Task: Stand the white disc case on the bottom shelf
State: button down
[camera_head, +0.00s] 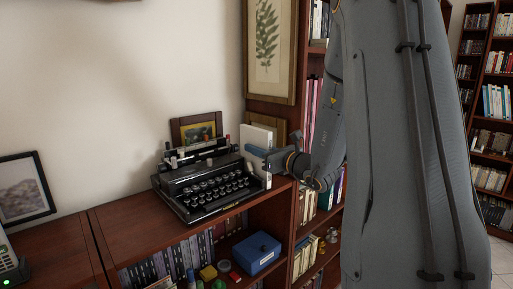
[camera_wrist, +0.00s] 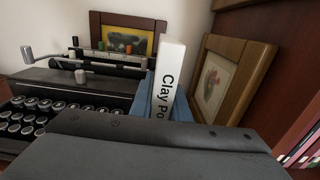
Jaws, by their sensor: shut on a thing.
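The white disc case (camera_head: 258,136) is upright beside the right end of the typewriter, above the low cabinet's top. In the wrist view the spine of the white case (camera_wrist: 172,62) faces me and reads "Clay Po", with the rest hidden. My gripper (camera_head: 259,153) is shut on the case, its blue fingers against it; the gripper (camera_wrist: 166,105) partly shows behind its dark housing in the wrist view. I cannot tell whether the case touches the cabinet top.
A black typewriter (camera_head: 212,182) stands close left of the case. Framed pictures (camera_wrist: 233,80) lean behind it. A blue box (camera_head: 256,252) and small coloured items sit on the shelf below. A tall bookcase (camera_head: 301,195) rises at right, partly hidden by my arm.

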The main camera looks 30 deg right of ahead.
jog(key=shift+f, duration=0.1)
jog(key=shift+f, duration=0.15)
jog(key=c, duration=1.7)
grip_release()
